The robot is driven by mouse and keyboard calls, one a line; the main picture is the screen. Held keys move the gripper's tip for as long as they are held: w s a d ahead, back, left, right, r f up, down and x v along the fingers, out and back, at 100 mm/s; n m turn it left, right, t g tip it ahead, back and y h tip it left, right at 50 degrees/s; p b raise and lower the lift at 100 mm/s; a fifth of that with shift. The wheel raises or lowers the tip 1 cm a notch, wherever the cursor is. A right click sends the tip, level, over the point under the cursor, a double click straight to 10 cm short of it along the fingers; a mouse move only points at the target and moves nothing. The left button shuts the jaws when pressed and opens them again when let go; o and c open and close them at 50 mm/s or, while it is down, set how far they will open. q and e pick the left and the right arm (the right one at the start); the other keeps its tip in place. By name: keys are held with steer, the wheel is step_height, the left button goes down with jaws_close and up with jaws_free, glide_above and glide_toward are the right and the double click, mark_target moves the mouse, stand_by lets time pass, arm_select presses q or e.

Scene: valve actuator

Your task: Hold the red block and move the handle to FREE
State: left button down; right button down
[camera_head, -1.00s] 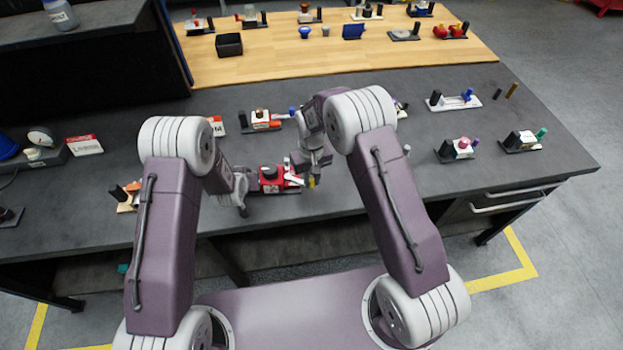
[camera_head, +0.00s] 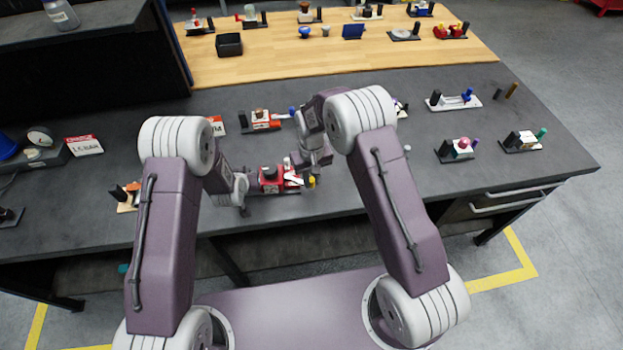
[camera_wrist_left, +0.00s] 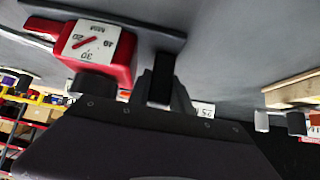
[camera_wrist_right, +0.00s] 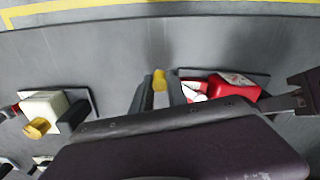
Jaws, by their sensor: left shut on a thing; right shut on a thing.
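The red block (camera_head: 269,181) stands on a dark base near the front edge of the grey table. The left wrist view shows its white dial face with numbers (camera_wrist_left: 97,44). My left gripper (camera_wrist_left: 162,84) is shut on a black post (camera_wrist_left: 160,70) beside the red block, not on the red body itself. My right gripper (camera_wrist_right: 160,90) is shut on the yellow-tipped handle (camera_wrist_right: 160,80) at the red block's other side. A white part (camera_wrist_right: 197,90) lies between handle and block. The FREE mark cannot be read.
A similar red-and-white device (camera_head: 263,119) sits behind on the grey table. Another device with a yellow knob (camera_wrist_right: 42,112) shows in the right wrist view. More small devices (camera_head: 459,148) stand to the right. A wooden board (camera_head: 270,65) is at the back.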

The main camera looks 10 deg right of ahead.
arm_select(q)
steer(key=shift+f, duration=0.1)
arm_select(e)
steer(key=shift+w+d, duration=0.1)
steer(key=w+n, duration=0.1)
steer(key=n, duration=0.1)
steer(key=shift+w+d+n, duration=0.3)
steer(key=shift+w+d, duration=0.05)
steer(key=shift+d, duration=0.05)
steer(key=w+n, duration=0.2)
steer(key=shift+d+n, duration=0.25)
steer(key=shift+n, duration=0.15)
steer(key=w+n, duration=0.2)
steer(key=n, duration=0.1)
steer(key=shift+w, duration=0.2)
steer(key=shift+w+a+n, duration=0.25)
steer(key=shift+w+n, duration=0.7)
steer(key=shift+n, duration=0.45)
steer(key=c, duration=1.3)
jaws_free()
